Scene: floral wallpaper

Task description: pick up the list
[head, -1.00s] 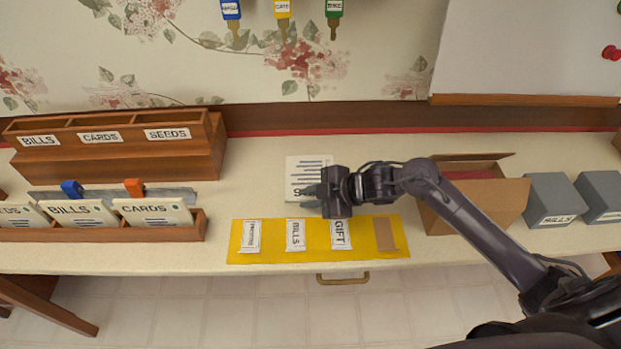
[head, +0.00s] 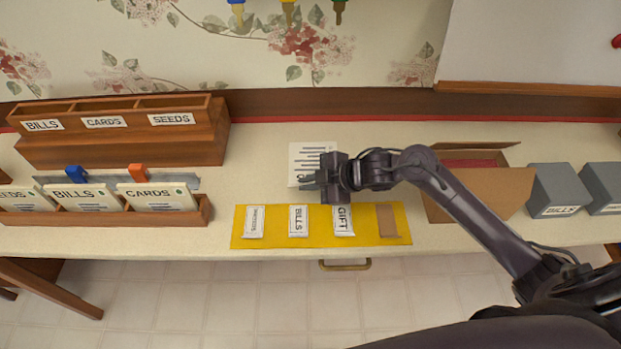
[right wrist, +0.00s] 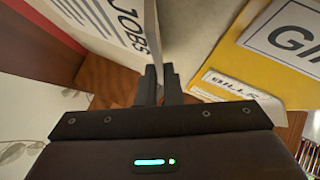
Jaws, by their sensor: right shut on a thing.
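The list (head: 311,158) is a white sheet with dark printed lines, at the middle of the table behind the yellow mat. In the right wrist view the list (right wrist: 104,24) shows large at the upper left, with the word JOBS along its edge. My right gripper (head: 318,186) is at the list's front edge and hides part of it. In the right wrist view its fingertips (right wrist: 158,82) are closed on the list's edge. I cannot tell whether the list is clear of the table. My left gripper is not in view.
The yellow mat (head: 270,233) with several packets, one marked GIFT (head: 344,222), lies just in front. A wooden sorter (head: 120,150) and a card rack (head: 105,220) stand left. An open cardboard box (head: 505,192) and grey boxes (head: 556,188) stand right.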

